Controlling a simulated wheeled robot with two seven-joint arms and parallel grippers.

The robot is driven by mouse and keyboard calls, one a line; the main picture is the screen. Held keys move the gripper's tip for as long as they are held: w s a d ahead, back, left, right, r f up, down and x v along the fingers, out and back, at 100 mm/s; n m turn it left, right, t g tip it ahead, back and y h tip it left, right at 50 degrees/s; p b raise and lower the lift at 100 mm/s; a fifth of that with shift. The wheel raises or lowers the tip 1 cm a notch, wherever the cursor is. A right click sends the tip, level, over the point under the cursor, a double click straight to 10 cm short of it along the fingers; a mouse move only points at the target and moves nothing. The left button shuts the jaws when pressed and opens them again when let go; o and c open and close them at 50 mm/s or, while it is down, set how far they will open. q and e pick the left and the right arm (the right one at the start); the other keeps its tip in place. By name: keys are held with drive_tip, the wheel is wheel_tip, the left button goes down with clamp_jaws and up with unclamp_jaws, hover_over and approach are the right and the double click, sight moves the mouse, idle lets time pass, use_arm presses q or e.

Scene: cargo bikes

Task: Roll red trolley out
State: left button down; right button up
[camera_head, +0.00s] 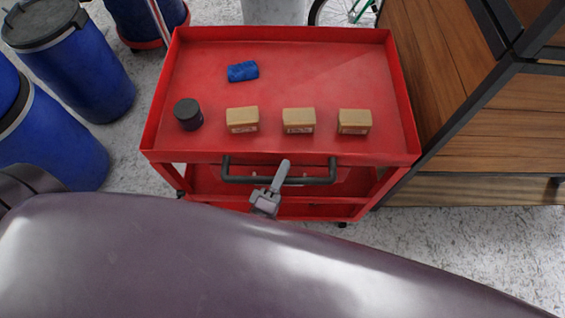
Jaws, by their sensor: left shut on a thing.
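The red trolley (320,80) stands in front of me, with a raised rim around its top tray and a lower shelf below. A dark handle bar (315,181) runs along its near side. My left gripper (281,172) is shut on the handle near its middle. My large arm link covers the lower part of the view and hides the floor close to me. My right gripper is not in view.
The tray carries three small cardboard boxes (299,121), a dark round jar (188,114) and a blue object (243,71). Blue barrels (82,75) stand at left. A wooden-panelled rack (490,135) is close on the right. Speckled floor (460,240) shows at lower right.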

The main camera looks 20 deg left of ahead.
use_arm(q)
drive_tip(key=shift+s+f, duration=0.1)
drive_tip(key=c, duration=1.3)
unclamp_jaws()
drive_tip(key=shift+s, duration=0.1)
drive_tip(key=b+v, duration=0.1)
drive_tip(key=v, duration=0.6)
drive_tip(key=shift+s, duration=0.35)
